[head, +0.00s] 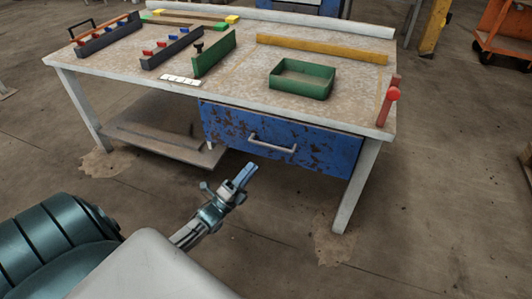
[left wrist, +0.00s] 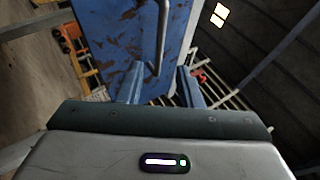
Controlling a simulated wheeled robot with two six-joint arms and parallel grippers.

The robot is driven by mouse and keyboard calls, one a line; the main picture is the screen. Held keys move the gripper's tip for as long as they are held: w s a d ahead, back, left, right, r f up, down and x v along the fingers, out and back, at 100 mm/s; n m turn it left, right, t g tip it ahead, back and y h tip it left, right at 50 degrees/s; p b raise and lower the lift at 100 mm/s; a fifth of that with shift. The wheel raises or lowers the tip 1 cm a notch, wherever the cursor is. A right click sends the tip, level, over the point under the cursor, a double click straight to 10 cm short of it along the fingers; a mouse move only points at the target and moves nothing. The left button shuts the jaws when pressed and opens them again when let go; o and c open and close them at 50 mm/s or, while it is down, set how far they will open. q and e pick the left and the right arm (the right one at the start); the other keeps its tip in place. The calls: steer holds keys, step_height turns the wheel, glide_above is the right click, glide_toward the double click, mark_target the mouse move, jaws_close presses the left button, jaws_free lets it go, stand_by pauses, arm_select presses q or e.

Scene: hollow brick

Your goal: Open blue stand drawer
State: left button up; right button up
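The blue stand drawer (head: 320,150), with worn, rusty patches, sits under the right part of the worktable top and looks shut. Its light metal bar handle (head: 272,144) is on the front face. My left gripper (head: 246,172) is in front of the drawer, a little below and left of the handle, apart from it. In the left wrist view the blue drawer front (left wrist: 120,28) fills the upper middle, and the handle (left wrist: 162,35) stands ahead between the two spread fingers of my left gripper (left wrist: 158,78). Nothing is between the fingertips. My right gripper is not in view.
The worktable (head: 225,85) carries a green open box (head: 302,80), a yellow bar (head: 320,48) and racks at the left. A red-ended handle (head: 392,94) is at its right edge. A low shelf (head: 160,140) lies beneath. The floor before the drawer is clear.

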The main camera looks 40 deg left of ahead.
arm_select(q)
step_height(320, 180, up, 4)
steer(key=b, duration=0.2)
glide_above(267, 151)
steer(key=s+d, duration=0.3)
steer(key=s, duration=0.1)
steer(key=shift+s+a+r, duration=0.1)
steer(key=shift+a, duration=0.05)
jaws_close()
steer(key=shift+p, duration=0.3)
